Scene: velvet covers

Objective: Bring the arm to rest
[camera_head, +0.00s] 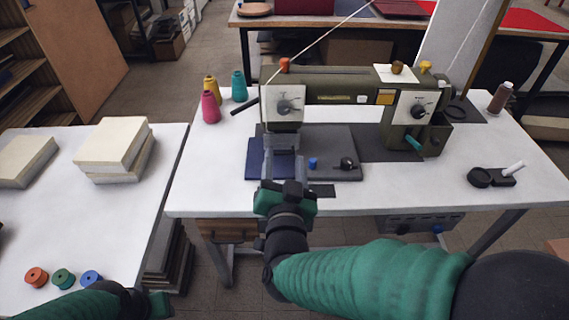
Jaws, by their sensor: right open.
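My right arm (370,278) comes in from the lower right with a green sleeve. My right gripper (284,170) is open at the front edge of the sewing table, with its fingers pointing toward the sewing machine (330,88). A dark blue cover (258,160) lies on the table under the machine head, just left of the fingers; part of it is hidden behind them. My left arm (75,303) shows at the bottom left, low by the side table. Its gripper fingers are not clearly visible.
The white sewing table (210,170) carries thread cones (239,87) at the left and a black holder (490,177) at the right. The side table (60,225) holds stacked blocks (112,145) and several spools (63,278). A floor gap separates the tables.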

